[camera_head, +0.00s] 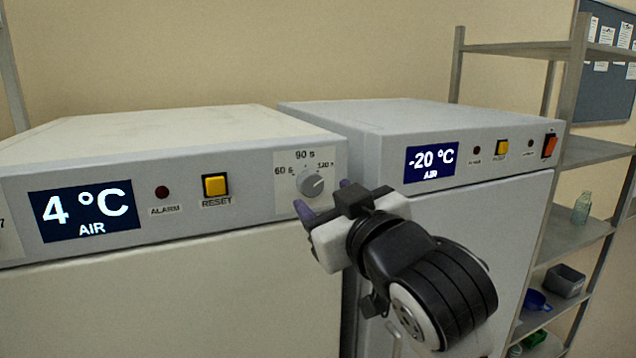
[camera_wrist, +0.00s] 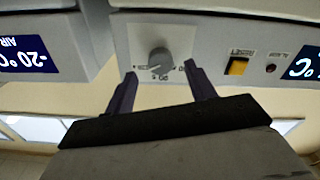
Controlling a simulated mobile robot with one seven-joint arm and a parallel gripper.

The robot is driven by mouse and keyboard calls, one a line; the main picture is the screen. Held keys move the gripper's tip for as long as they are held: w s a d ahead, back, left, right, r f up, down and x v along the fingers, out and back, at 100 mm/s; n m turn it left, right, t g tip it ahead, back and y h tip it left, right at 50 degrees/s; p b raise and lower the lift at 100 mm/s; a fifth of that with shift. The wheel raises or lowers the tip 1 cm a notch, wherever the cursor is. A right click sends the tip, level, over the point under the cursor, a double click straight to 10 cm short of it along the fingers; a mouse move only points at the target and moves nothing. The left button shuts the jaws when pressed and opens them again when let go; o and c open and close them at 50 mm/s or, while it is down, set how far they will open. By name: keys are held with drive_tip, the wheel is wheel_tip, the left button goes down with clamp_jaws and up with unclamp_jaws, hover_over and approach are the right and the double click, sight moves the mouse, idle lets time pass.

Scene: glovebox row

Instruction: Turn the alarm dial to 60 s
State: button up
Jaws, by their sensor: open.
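The grey alarm dial (camera_head: 312,185) sits on a white plate at the right end of the 4 °C unit's front panel. Its scale reads 60 s at left, 90 s on top and 120 s at right. The dial's pale mark seems to point up and right, towards 120 s. In the wrist view, which is upside down, the dial (camera_wrist: 160,60) appears between my fingertips. My gripper (camera_head: 325,198) is open, with its purple fingers just in front of and below the dial. I see no contact; the exact gap is hard to tell.
Left of the dial are a yellow reset button (camera_head: 215,185), a dark red alarm lamp (camera_head: 162,192) and a 4 °C display (camera_head: 86,210). A -20 °C unit (camera_head: 432,122) stands close on the right. A metal shelf (camera_head: 575,240) with small items is at far right.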

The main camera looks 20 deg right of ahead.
sight(314, 189)
drive_tip(key=shift+w+p, duration=0.35)
drive_tip(key=shift+w, duration=1.55)
drive_tip(key=c, duration=1)
drive_tip(key=shift+o, duration=0.2)
